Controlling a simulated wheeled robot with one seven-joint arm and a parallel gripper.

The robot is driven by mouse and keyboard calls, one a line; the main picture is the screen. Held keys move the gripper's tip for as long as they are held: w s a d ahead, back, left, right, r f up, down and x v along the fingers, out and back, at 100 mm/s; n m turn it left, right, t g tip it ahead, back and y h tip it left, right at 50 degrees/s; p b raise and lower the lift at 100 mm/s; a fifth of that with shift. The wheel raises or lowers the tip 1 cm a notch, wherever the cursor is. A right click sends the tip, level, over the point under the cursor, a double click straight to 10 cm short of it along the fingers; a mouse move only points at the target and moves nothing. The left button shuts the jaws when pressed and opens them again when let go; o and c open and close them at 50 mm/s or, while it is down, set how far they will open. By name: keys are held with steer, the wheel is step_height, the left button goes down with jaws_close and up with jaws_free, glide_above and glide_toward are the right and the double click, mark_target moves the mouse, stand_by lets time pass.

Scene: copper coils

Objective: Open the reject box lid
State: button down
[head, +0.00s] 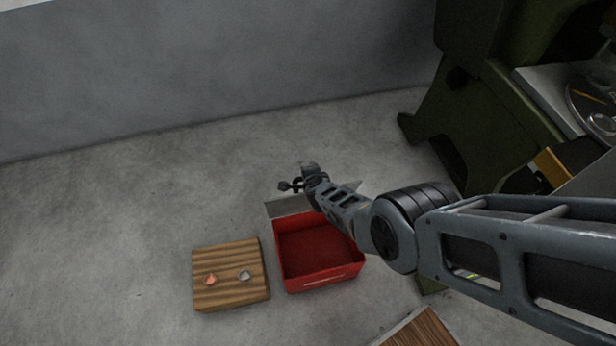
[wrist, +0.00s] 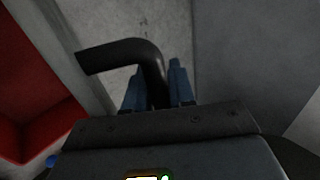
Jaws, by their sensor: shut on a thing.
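The reject box (head: 320,281) is a red box on the floor, and its inside is open to view. Its grey lid (head: 287,206) stands raised at the box's far edge, partly hidden by my arm. My gripper (head: 298,185) is at the lid's far side. In the wrist view my gripper (wrist: 157,82) is shut on a black bent handle (wrist: 112,54), with one blue-grey finger on each side of it. The red box also shows at the left of the wrist view (wrist: 42,130). The joint between handle and lid cannot be made out.
A wooden block (head: 230,288) with two small round pieces on top stands left of the box. Another wooden piece (head: 420,332) lies at the bottom edge. A dark green machine (head: 470,120) stands at right. A grey wall (head: 200,60) runs behind; the floor at left is clear.

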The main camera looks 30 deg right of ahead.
steer(key=shift+s+f, duration=0.4)
steer(key=shift+f, duration=0.05)
steer(key=c, duration=1.3)
jaws_free()
steer(key=shift+f, duration=0.1)
steer(key=shift+c, duration=0.2)
steer(key=shift+s, duration=0.1)
steer(key=s+r+p, duration=0.1)
steer(key=r+p, duration=0.1)
steer(key=s+a+r+p, duration=0.1)
steer(key=r+p, duration=0.1)
steer(key=p, duration=0.1)
steer(key=s+r+p, duration=0.2)
steer(key=p, duration=0.1)
steer(key=shift+a+r, duration=0.2)
steer(key=shift+a, duration=0.1)
steer(key=shift+s+a+p, duration=0.1)
steer(key=shift+s+p, duration=0.1)
steer(key=shift+p, duration=0.2)
